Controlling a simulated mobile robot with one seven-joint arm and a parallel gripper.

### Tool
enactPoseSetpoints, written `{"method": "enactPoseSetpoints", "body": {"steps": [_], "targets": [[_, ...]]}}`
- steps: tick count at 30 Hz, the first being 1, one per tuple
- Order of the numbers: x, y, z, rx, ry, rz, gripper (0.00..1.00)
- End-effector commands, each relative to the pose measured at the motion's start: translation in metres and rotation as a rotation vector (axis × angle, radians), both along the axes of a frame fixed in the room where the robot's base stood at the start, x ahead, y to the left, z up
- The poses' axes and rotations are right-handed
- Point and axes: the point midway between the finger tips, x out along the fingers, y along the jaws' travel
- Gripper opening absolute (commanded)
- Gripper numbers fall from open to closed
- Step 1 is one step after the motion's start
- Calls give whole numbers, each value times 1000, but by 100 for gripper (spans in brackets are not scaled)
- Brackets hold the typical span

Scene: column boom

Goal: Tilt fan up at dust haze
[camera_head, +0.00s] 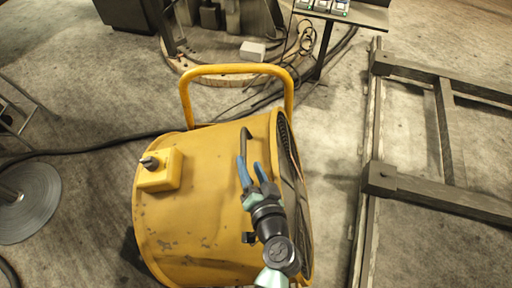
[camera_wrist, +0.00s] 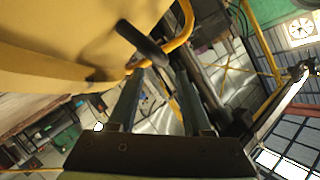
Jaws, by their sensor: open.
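The fan is a yellow drum (camera_head: 200,215) with scuffed paint, standing on the floor in the head view. Its grille faces right. A yellow tube frame (camera_head: 237,70) arches behind it. A dark handle (camera_head: 245,142) sits on top of the drum near the grille edge. My gripper (camera_head: 247,165) is over the drum, its blue fingers apart near the handle. In the wrist view, the handle (camera_wrist: 141,42) shows just beyond the open fingers (camera_wrist: 155,90), with the yellow drum (camera_wrist: 60,35) at upper left. Whether the fingers touch the handle I cannot tell. No dust haze is clearly visible.
A yellow box with a knob (camera_head: 160,170) sits on the drum's left side. A dark metal frame (camera_head: 440,130) lies to the right. Cables (camera_head: 90,146) cross the floor behind. A round base (camera_head: 28,203) stands at left. A small table (camera_head: 365,14) is at the back.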

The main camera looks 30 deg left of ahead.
Motion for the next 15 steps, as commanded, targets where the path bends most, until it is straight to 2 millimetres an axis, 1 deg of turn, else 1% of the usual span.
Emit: {"method": "enactPoseSetpoints", "body": {"steps": [1, 6, 10, 15], "targets": [[-8, -8, 2, -1, 1, -1, 50], [-28, -27, 11, 0, 1, -1, 50], [-36, -35, 15, 0, 1, 0, 50], [-39, -37, 17, 1, 0, 2, 50]]}}
